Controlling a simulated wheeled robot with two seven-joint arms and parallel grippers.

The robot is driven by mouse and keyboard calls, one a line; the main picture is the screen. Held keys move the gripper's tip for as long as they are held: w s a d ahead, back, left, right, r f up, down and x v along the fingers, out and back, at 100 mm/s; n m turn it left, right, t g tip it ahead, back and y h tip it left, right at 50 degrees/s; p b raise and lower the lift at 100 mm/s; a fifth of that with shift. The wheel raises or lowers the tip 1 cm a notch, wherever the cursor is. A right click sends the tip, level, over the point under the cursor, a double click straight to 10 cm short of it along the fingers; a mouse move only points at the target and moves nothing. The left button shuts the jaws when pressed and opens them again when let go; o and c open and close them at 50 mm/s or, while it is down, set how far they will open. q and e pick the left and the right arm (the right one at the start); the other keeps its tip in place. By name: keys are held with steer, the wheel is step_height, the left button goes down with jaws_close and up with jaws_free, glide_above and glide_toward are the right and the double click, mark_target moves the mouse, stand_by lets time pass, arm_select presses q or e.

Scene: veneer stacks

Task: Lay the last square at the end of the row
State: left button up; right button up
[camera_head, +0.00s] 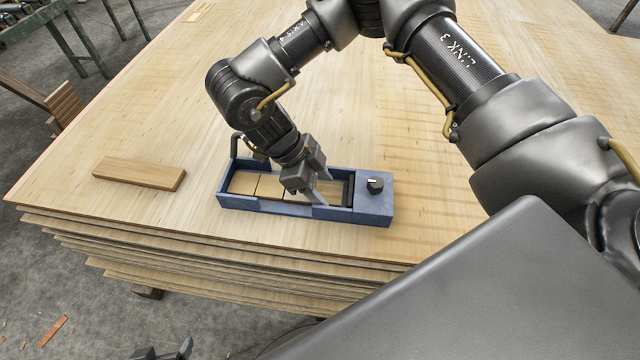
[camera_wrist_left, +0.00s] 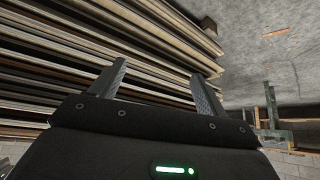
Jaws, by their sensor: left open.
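A blue tray (camera_head: 262,207) lies on the veneer stack. Light wooden squares lie in a row in it, the first one (camera_head: 243,182) at the left end and another (camera_head: 268,186) beside it. My right gripper (camera_head: 312,196) reaches down into the tray over the right part of the row. Its fingers hide part of the row, and I cannot tell whether a square is between them. My left gripper (camera_head: 166,352) is low, at the bottom edge of the head view, off the front of the stack. In the left wrist view its fingers (camera_wrist_left: 157,70) are apart, with nothing between them.
The veneer stack (camera_head: 430,110) has a broad clear top. A loose wooden block (camera_head: 140,173) lies left of the tray. A black knob (camera_head: 375,185) sits on the tray's right end. The stack's layered edges (camera_wrist_left: 60,60) are in front of my left gripper.

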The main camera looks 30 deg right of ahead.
steer(key=shift+o, duration=0.9)
steer(key=shift+r, duration=0.1)
steer(key=shift+w+r, duration=0.1)
steer(key=shift+r, duration=0.2)
steer(key=p+v, duration=0.1)
steer(key=v, duration=0.6)
steer(key=shift+p, duration=0.3)
arm_select(q)
steer(key=s+a+f+g+y, duration=0.1)
steer(key=s+a+f+g, duration=0.1)
steer(key=s+f+g, duration=0.1)
steer(key=shift+s+a+f+n+p, duration=0.25)
steer(key=shift+s+a+n+p, duration=0.15)
steer(key=shift+s, duration=0.2)
arm_select(e)
steer(key=shift+v, duration=2.25)
steer(key=shift+a, duration=0.1)
